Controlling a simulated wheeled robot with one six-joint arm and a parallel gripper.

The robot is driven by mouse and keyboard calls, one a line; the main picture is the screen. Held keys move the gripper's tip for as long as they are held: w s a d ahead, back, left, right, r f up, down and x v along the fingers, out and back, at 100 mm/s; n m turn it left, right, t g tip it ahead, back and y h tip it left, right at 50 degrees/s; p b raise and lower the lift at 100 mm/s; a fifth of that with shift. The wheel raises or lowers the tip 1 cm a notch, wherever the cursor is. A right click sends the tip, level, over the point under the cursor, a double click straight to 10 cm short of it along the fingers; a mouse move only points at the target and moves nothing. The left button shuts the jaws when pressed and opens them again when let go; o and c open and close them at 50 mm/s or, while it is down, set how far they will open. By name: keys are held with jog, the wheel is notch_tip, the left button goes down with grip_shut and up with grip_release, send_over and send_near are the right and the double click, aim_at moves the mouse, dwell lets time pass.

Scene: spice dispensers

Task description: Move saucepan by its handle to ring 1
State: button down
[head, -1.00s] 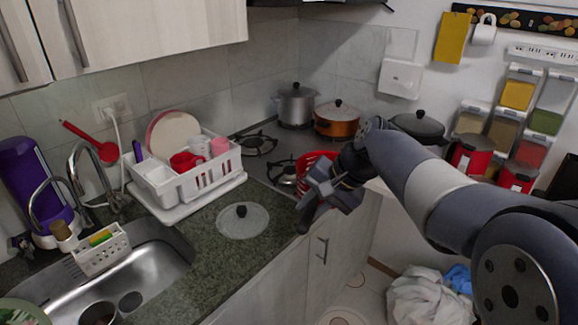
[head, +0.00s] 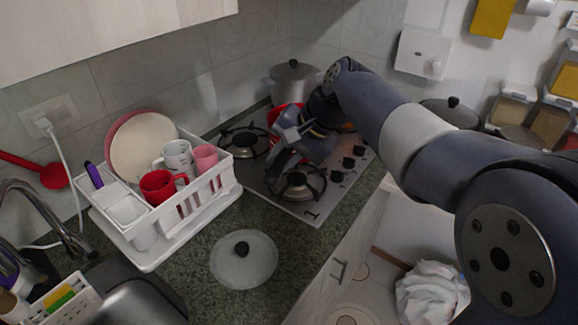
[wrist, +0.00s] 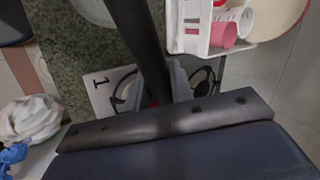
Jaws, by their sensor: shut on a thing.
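A red saucepan (head: 274,117) shows only partly in the head view, behind my gripper over the hob. Its dark handle (head: 281,167) points toward the front of the counter. My gripper (head: 291,138) is shut on this handle. In the wrist view the handle (wrist: 142,45) crosses the picture, with a small bit of red near the jaws. Ring 1 is the front burner (head: 299,186) beside the printed "1"; it looks empty, with its grate showing. It also shows partly in the wrist view (wrist: 121,92). I cannot tell whether the saucepan touches the hob.
A grey pot (head: 293,86) stands at the back of the hob. An orange pot is mostly hidden behind my arm. The back-left burner (head: 244,141) is free. A white dish rack (head: 150,240) with dishes and a glass lid (head: 244,262) lie left of the hob.

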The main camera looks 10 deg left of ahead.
notch_tip(320, 180, down, 10)
jog(key=shift+r, duration=0.15)
jog(key=c, duration=1.2)
grip_release()
jog(key=shift+c, duration=0.2)
jog(key=shift+d, duration=0.1)
jog(key=v, duration=1.1)
jog(key=shift+d+r, duration=0.25)
jog(key=shift+r, duration=0.1)
